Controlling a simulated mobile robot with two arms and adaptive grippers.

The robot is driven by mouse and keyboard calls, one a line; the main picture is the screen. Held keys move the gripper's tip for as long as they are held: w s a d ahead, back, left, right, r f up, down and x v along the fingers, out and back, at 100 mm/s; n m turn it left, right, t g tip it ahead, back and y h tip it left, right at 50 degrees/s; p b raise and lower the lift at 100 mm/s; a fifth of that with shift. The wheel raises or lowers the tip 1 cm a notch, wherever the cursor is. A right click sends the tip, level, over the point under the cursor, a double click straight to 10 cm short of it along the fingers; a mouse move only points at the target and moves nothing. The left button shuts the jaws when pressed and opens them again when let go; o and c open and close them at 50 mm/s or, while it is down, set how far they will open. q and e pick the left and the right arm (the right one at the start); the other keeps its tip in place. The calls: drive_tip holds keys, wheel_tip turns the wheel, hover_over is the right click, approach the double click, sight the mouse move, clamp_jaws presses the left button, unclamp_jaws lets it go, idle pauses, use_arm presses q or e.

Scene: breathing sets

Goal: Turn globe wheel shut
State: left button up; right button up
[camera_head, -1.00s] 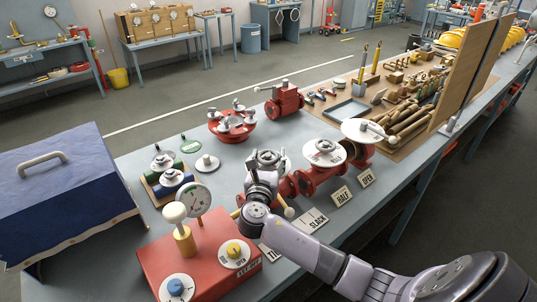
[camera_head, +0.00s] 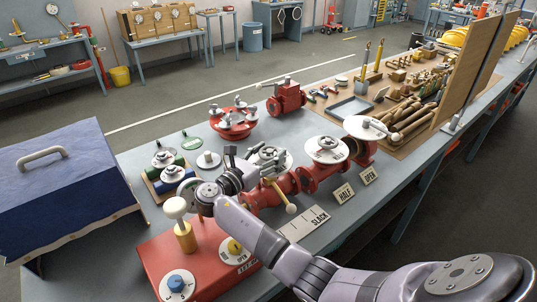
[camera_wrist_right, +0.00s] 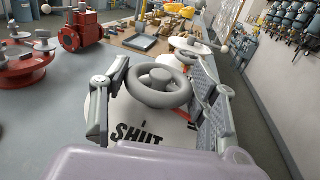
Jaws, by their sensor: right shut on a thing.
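The globe wheel (camera_wrist_right: 160,84) is a small grey handwheel above a white disc (camera_wrist_right: 150,122) on which the word SHUT can be read. In the head view the wheel (camera_head: 267,155) sits on the red pipe run at the table's middle. My right gripper (camera_wrist_right: 160,95) is shut on the wheel, with one finger on its left side and the other on its right. In the head view this gripper (camera_head: 252,165) reaches the wheel from the left, and my wrist hides part of the red valve body. My left gripper is not in view.
A red box (camera_head: 213,275) with dials is in front, partly under my arm. A blue covered case (camera_head: 65,185) is at left. A red flanged wheel (camera_head: 233,122) stands behind.

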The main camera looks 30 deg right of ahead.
sight(269, 152)
idle(0.3)
drive_tip(key=o, duration=1.2)
drive_tip(key=shift+c, duration=0.2)
wheel_tip(269, 152, up, 10)
